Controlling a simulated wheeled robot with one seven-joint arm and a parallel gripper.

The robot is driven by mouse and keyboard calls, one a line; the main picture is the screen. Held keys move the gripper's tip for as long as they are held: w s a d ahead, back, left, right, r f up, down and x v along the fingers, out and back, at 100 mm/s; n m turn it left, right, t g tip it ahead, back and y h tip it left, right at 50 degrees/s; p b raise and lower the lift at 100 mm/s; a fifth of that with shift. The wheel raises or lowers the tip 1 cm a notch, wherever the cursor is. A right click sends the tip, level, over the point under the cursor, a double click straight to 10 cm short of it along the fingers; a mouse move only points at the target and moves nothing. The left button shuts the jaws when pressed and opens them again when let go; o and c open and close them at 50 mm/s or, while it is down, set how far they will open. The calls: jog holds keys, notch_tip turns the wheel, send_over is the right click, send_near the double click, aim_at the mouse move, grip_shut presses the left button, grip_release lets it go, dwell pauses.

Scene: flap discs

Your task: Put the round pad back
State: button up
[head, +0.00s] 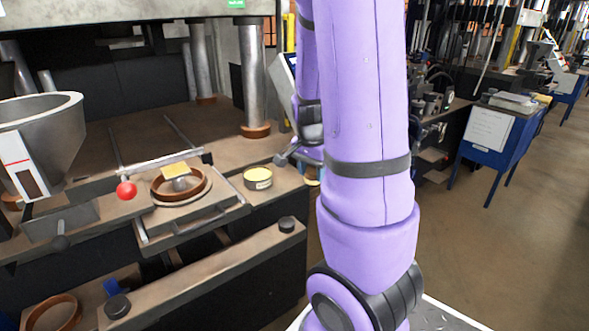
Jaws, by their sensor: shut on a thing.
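My gripper (300,156) shows only in part, low behind my own arm, to the right of the yellow tin. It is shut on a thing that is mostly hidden. A pale, yellow-edged sliver (313,181) shows just below it, by the edge of the machine bed, and may be the round pad; my arm covers the rest.
A metal column (252,82) rises behind the tin. A red ball knob (126,190) on a bar and a grey hopper (45,125) are at left. Another brown ring (52,314) lies below. A blue cabinet (490,150) stands right, beside open floor.

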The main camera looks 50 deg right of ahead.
send_over(293, 175)
jog(key=shift+a+f, duration=0.15)
jog(key=shift+f, duration=2.2)
jog(key=shift+f, duration=0.15)
jog(key=o, duration=1)
jog(key=shift+o, duration=0.2)
